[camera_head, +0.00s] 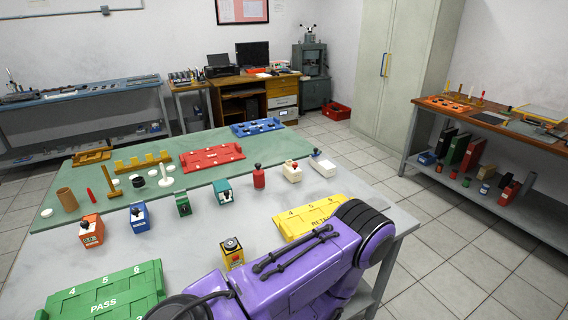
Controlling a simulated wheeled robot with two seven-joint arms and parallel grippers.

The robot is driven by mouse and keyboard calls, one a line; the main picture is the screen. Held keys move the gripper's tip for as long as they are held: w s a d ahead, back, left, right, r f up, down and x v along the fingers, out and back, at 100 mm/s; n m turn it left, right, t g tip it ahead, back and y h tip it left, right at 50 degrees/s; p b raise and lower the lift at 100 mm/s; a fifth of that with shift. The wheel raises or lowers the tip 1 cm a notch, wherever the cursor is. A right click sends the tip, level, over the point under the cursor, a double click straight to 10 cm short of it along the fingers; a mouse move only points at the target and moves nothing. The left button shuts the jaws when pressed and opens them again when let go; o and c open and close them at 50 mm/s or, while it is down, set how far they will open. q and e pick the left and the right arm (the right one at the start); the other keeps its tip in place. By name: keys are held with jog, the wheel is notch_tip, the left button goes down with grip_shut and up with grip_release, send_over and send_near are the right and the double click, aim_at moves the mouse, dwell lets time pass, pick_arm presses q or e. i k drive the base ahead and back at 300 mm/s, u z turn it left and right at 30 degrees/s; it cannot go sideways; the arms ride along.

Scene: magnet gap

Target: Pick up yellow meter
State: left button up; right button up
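The yellow meter (232,254) stands upright on the grey front part of the table, near the middle. It has a dark round top and a red patch on its front. A purple arm link of mine lies across the bottom of the view, just in front of and to the right of the meter, and may cover a little of its base. Neither of my grippers shows in the head view. Nothing is seen holding the meter.
A row of devices stands behind the meter: orange (91,231), blue (139,217), green (183,203) and teal (223,192). The green PASS tray (105,292) is front left. The yellow tray (310,216) is right, partly behind my arm. Grey tabletop left of the meter is clear.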

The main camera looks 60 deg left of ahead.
aim_at(227, 256)
jog(key=i, duration=0.7)
jog(key=u, duration=2.75)
jog(key=k, duration=0.5)
jog(key=u, duration=0.1)
jog(key=i, duration=0.5)
